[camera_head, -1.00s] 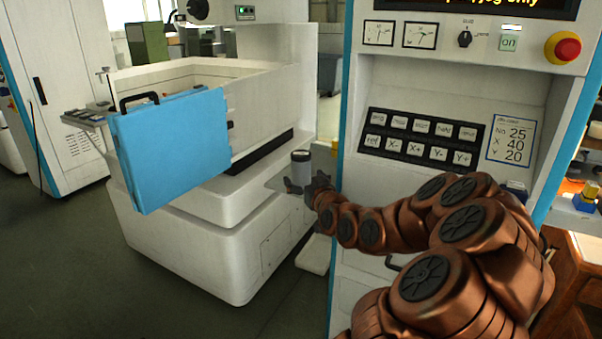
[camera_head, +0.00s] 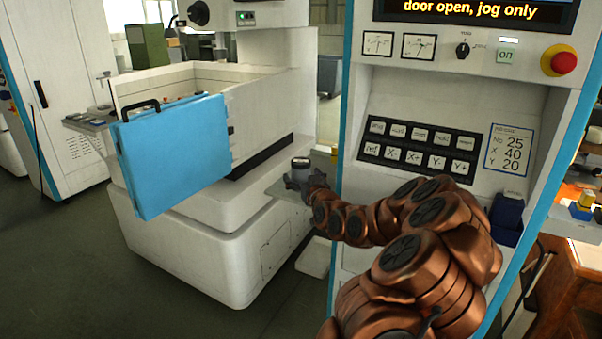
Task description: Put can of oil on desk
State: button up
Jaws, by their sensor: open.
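A small grey can with a dark top (camera_head: 301,163), which looks like the can of oil, stands at a small pale shelf (camera_head: 271,189) beside the white machine. My gripper (camera_head: 298,181) is open at the can, its dark fingers around or just in front of the can's body. They hide the can's lower part, and I cannot tell whether they touch it. A wooden desk (camera_head: 584,257) shows at the right edge, partly cut off.
The control cabinet (camera_head: 350,215) with keys and a red stop button (camera_head: 563,62) stands close on the right. A blue door panel (camera_head: 172,155) hangs open on the machine's white tank. A dark blue bin (camera_head: 506,215) is on the cabinet's right. Open floor (camera_head: 70,260) lies at lower left.

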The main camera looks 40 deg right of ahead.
jog(key=shift+w+d, duration=0.3)
jog(key=shift+w, duration=0.25)
jog(key=c, duration=1.6)
jog(key=shift+r, duration=0.15)
